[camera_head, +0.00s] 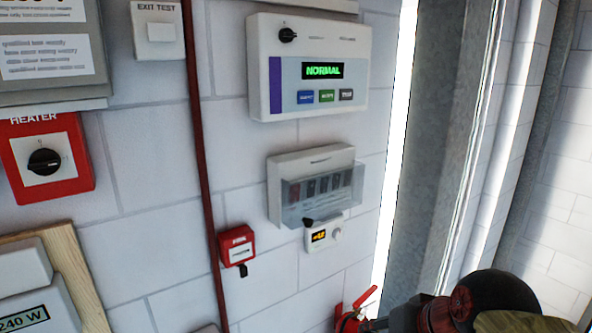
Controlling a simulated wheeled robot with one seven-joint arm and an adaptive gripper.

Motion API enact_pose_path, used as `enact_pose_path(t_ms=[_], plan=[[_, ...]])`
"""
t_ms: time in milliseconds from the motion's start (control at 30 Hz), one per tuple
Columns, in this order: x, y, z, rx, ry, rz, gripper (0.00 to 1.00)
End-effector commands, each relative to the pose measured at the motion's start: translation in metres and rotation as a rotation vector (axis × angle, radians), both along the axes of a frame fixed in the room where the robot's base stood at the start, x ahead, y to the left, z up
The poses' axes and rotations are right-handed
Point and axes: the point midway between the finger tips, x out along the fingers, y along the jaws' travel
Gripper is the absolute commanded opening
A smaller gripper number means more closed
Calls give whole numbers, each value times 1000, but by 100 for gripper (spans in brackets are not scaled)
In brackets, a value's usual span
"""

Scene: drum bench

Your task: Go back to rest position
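Part of my arm shows at the lower right corner, dark with a rounded black joint.
A white panel (308,98) reading NORMAL hangs on the block wall. Below it are a clear-covered switch box (312,158), a small display unit (326,235) and a red call point (237,246). A red heater switch (80,188) is left. A grey column (425,130) stands right.

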Motion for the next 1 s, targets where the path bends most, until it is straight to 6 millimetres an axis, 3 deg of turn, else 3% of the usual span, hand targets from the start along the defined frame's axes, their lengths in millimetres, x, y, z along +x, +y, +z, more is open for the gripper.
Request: enact_pose_path(t_ms=[33,100,200,333,433,600,1000], plan=[[-19,-8,-42,-54,23,20,41],[-43,-19,-82,-125,51,47,41],[-70,-33,-131,-206,77,77,41],[-93,-41,-178,-257,81,96,41],[-99,-39,-195,-258,63,99,41],[-100,-37,-203,-257,39,102,41],[-100,-36,-203,-257,39,103,41]])
